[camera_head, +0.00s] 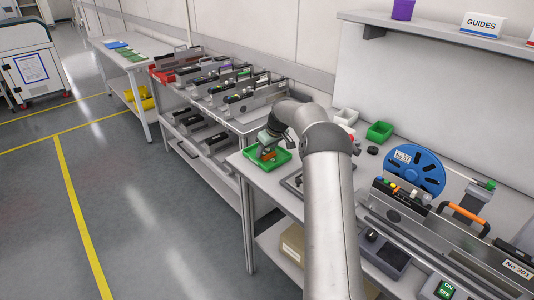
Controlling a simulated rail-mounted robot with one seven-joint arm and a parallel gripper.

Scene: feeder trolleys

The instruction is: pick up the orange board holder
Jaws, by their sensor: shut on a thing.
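The orange board holder (269,156) shows as a small orange piece at the green tray, just under my gripper. The green tray (283,163) sits on the near left part of the workbench. My gripper (266,150) reaches down over the tray and is shut on the orange board holder. The holder is small here and partly hidden by the gripper. I cannot tell whether it still touches the tray floor.
Feeder racks (222,84) stand behind the bench. A white bin (346,116), a green bin (380,131), a blue reel (414,170) and a machine with an orange handle (463,215) are on the right. The left floor is clear.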

